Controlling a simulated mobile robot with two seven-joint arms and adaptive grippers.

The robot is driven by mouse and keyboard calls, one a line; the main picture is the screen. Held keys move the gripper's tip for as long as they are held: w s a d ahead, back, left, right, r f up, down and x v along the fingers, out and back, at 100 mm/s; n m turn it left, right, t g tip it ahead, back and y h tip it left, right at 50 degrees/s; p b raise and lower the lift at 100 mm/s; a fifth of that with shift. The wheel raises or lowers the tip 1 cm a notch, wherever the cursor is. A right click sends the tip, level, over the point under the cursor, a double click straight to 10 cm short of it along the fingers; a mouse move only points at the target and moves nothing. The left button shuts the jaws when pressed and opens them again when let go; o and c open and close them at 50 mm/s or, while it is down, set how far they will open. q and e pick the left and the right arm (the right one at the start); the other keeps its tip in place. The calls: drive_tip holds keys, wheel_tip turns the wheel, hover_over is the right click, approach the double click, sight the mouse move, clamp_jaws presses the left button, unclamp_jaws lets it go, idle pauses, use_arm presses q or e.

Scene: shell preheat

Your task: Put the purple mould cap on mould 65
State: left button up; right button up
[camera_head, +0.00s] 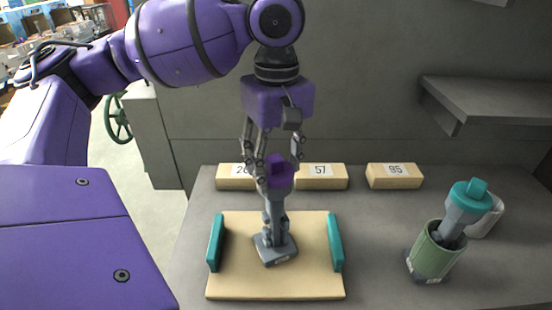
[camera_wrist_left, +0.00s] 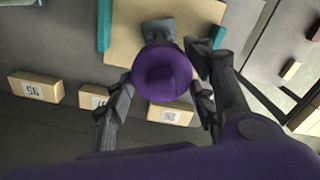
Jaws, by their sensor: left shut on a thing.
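The purple cap (camera_head: 278,174) is between the fingers of my left gripper (camera_head: 279,166), which is shut on it. It also shows in the left wrist view (camera_wrist_left: 162,75), with fingers of my left gripper (camera_wrist_left: 165,88) on both sides. Under the cap, a grey stem runs down to a grey foot (camera_head: 276,249) with a small label, over the middle of the wooden board (camera_head: 315,278). I cannot tell whether the foot touches the board. No label clearly reading 65 shows. My right gripper is out of view.
Teal bars (camera_head: 215,242) edge the board. Labelled wooden blocks stand behind: one partly hidden, one reading 57 (camera_head: 333,177), one like 85 or 95 (camera_head: 394,170). At right, a green cup (camera_head: 432,252) holds a tilted teal-capped piece (camera_head: 468,198). A shelf (camera_head: 485,98) juts out above.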

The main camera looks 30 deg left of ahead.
sight(276, 157)
use_arm(q)
drive_tip(key=o, duration=0.8)
drive_tip(key=shift+o, duration=0.2)
drive_tip(key=shift+r, duration=5.5)
